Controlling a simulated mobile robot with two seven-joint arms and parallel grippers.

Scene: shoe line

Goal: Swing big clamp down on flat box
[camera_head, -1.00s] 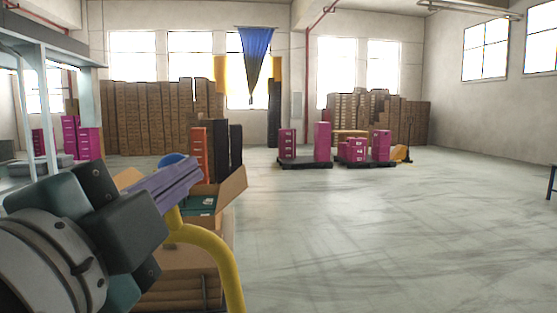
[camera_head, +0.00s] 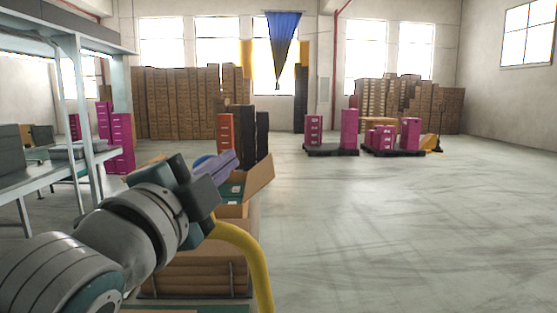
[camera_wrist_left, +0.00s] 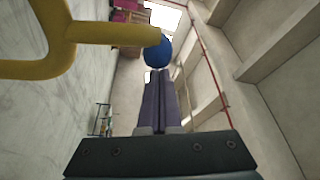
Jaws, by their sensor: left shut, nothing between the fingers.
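The big clamp appears to be the thick yellow curved bar (camera_head: 243,255) with a blue ball knob (camera_head: 202,160). In the left wrist view, the yellow bar (camera_wrist_left: 110,34) comes in from the left and ends at the blue knob (camera_wrist_left: 157,53). My left gripper (camera_head: 228,160) has purple fingers pressed together, empty. In the left wrist view, its fingertips (camera_wrist_left: 157,78) point towards the knob; I cannot tell if they touch. Flat brown cardboard (camera_head: 190,275) lies stacked below my left arm, partly hidden; I cannot tell which piece is the flat box. My right gripper is not in view.
An open carton (camera_head: 257,180) with green boxes inside stands just beyond the gripper. A grey table (camera_head: 60,170) with a metal frame stands at the left. Pallets with magenta boxes (camera_head: 349,128) are far back. The floor (camera_head: 400,230) at the right is clear.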

